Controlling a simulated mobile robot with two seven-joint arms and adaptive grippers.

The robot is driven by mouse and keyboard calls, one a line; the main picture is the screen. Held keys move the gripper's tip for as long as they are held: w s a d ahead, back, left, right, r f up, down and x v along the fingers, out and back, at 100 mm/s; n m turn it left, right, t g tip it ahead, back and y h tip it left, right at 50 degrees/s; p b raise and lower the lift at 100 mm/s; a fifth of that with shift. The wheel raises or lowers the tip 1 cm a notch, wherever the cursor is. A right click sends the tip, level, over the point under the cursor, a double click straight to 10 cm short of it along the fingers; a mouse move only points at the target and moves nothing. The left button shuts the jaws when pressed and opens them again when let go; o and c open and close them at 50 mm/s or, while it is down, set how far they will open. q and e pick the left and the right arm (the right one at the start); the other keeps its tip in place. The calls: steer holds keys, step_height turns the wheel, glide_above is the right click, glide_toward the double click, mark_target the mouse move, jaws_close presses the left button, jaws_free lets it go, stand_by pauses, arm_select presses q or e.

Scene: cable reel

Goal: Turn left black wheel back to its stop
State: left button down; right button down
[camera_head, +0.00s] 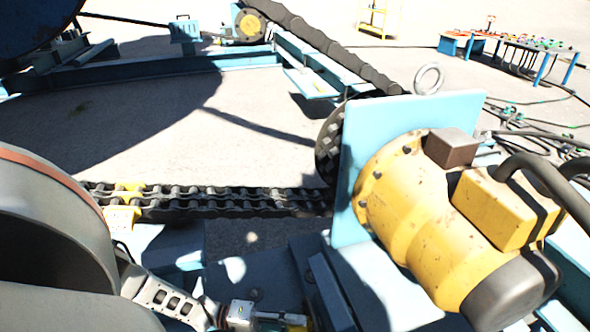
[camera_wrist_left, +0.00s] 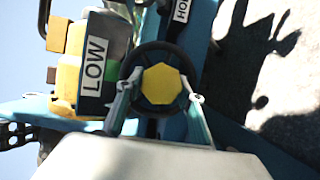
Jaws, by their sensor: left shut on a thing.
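The black wheel (camera_wrist_left: 142,62) with a yellow hub (camera_wrist_left: 161,83) shows in the left wrist view. In the head view part of my left gripper (camera_head: 212,312) shows at the bottom, low in front of the blue frame. I cannot make out the wheel there. My right gripper is in neither view.
A sign reading LOW (camera_wrist_left: 94,65) and a partly cut-off sign (camera_wrist_left: 181,10) are beside the wheel. A yellow motor (camera_head: 410,205) on a blue plate (camera_head: 357,150) stands to the right in the head view. A black chain (camera_head: 230,200) runs behind my gripper.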

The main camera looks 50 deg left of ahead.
arm_select(q)
steer(key=shift+a, duration=0.1)
steer(key=c, duration=1.3)
jaws_free()
steer(key=shift+r, duration=0.1)
